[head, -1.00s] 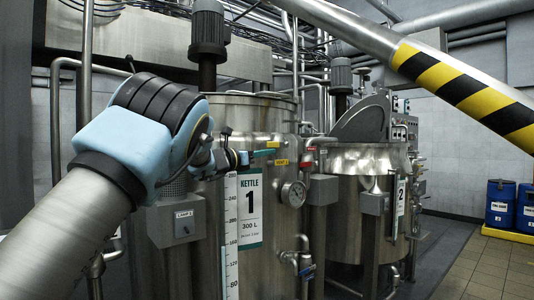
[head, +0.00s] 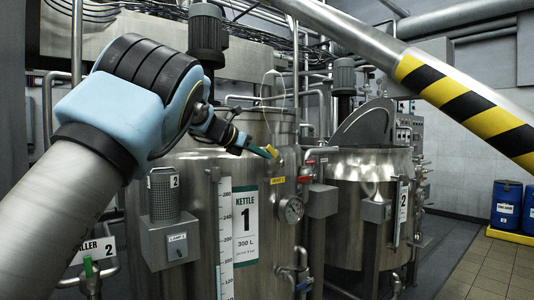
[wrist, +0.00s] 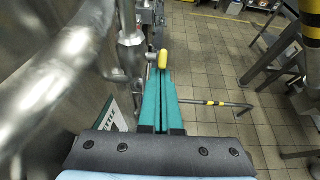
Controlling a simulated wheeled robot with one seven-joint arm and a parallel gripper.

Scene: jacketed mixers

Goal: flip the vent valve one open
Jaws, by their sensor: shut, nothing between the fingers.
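A small yellow handle (head: 271,150) shows at the upper front of the kettle 1 body (head: 200,225), above a small yellow tag (head: 278,180) too small to read. I take it for vent valve one's handle. My gripper (head: 262,152) is shut and empty, its teal fingers pointing right and slightly down at the handle. In the wrist view, the yellow handle (wrist: 162,59) stands just past the tips of my shut gripper (wrist: 164,72); I cannot tell whether they touch. The valve body is partly hidden.
A red-handled valve (head: 308,162) and a round gauge (head: 291,209) sit right of the handle. Kettle 2 (head: 350,215) stands further right. A striped yellow-black pipe (head: 470,100) crosses the upper right. In the wrist view, a thick pipe (wrist: 50,70) runs close on the left; tiled floor lies right.

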